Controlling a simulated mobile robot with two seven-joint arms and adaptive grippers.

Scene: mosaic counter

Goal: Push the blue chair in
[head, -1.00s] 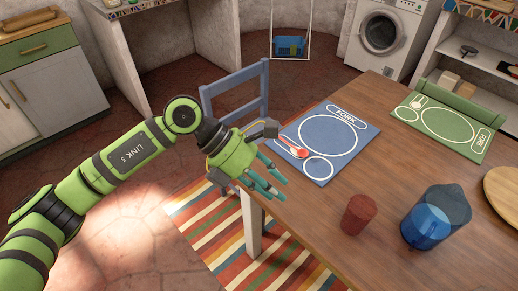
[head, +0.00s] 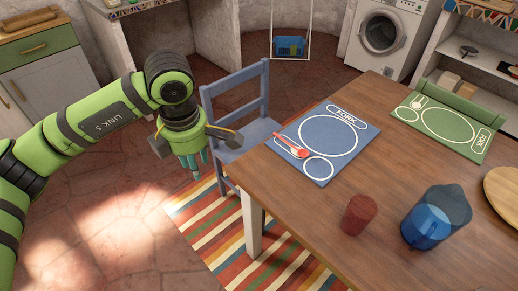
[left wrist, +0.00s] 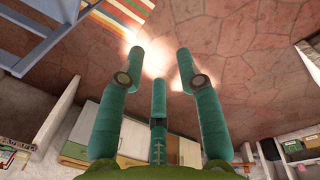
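The blue chair (head: 240,105) stands at the left end of the wooden table (head: 300,215), its seat partly under the tabletop edge. Its backrest is upright on the side away from me. My left gripper (head: 194,168) hangs beside the chair on its left, fingers pointing down toward the floor, near the seat's edge. In the left wrist view the three teal fingers (left wrist: 159,85) are spread apart with nothing between them. Part of the chair (left wrist: 38,40) shows at the upper left of that view, apart from the fingers. My right gripper is out of view.
A striped rug (head: 215,230) lies under the chair and table. The table carries a blue placemat (head: 345,130) with a red spoon, a green placemat (head: 440,125), a red cup (head: 359,215) and a blue pitcher (head: 435,215). Floor left of the chair is clear.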

